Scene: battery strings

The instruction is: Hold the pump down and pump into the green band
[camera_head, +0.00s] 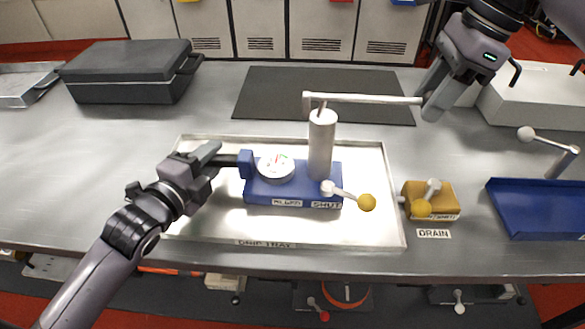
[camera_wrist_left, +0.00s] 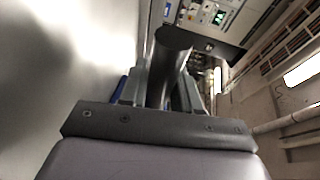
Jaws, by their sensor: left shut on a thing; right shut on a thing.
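The hand pump has a blue base (camera_head: 290,191), an upright grey cylinder (camera_head: 321,146) and a white gauge (camera_head: 276,167) with small green and red marks; its needle is too small to read. My left gripper (camera_head: 226,160) is shut on the dark hold-down grip (camera_head: 238,159) at the base's left side. The dark round grip fills the fingers in the left wrist view (camera_wrist_left: 171,62). The pale pump lever (camera_head: 360,98) lies nearly level above the cylinder. My right gripper (camera_head: 431,103) is shut on its right end. A yellow-knobbed valve handle (camera_head: 346,194) points right by the SHUT label.
The pump stands in a metal drip tray (camera_head: 215,228). A yellow DRAIN block (camera_head: 441,193) with a knobbed handle sits to its right, then a blue tray (camera_head: 538,222). A black case (camera_head: 125,72) stands back left. A dark mat (camera_head: 270,95) lies behind.

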